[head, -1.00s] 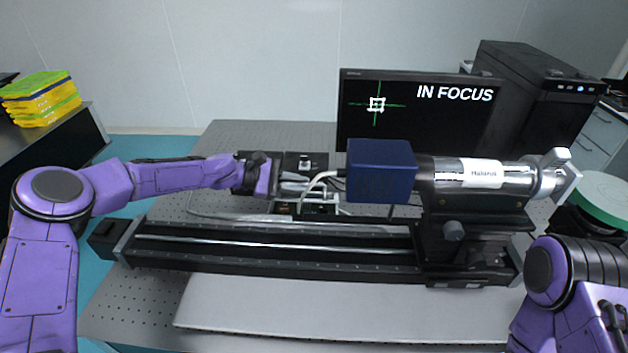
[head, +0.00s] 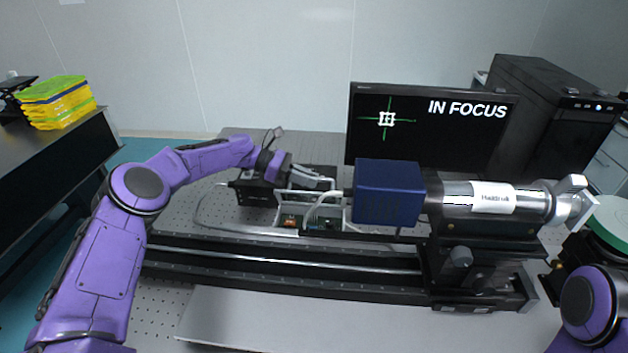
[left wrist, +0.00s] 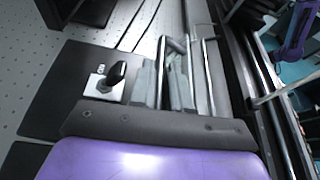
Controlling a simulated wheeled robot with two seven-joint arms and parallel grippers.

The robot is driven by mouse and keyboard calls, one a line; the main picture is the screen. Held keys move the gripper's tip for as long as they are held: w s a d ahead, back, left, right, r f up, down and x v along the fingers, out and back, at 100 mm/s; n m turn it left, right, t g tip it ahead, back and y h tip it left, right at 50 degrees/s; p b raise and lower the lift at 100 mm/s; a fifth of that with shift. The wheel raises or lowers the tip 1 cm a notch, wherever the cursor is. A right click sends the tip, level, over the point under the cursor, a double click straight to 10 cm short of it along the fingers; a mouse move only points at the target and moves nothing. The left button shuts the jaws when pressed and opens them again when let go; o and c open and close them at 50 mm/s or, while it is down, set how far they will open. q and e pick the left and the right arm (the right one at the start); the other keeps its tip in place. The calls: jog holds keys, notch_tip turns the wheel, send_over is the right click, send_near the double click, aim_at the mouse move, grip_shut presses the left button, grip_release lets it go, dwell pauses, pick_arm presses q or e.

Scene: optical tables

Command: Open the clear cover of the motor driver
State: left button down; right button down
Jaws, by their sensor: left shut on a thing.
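The motor driver (head: 292,221) sits behind the black rail in the head view, with small orange and dark parts showing inside. Its clear cover (head: 283,198) shows as pale thin edges above these parts and appears raised. My left gripper (head: 322,180) is shut on the cover, reaching in from the left above the driver. In the left wrist view the grey fingers (left wrist: 175,82) lie between bright bars that look like cover edges (left wrist: 209,80). The exact grip contact is hard to make out. My right arm shows at the lower right, but its gripper is out of view.
A long black rail (head: 290,262) runs in front. The monitor (head: 430,125) stands behind. A black knob (left wrist: 116,73) is beside the gripper.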

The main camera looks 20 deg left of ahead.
pick_arm(q)
jog(key=shift+w+f, duration=0.1)
jog(key=shift+w, duration=0.05)
dwell(0.4)
jog(key=c, duration=1.2)
grip_release()
jog(key=shift+a, duration=0.1)
jog(key=shift+o, duration=0.2)
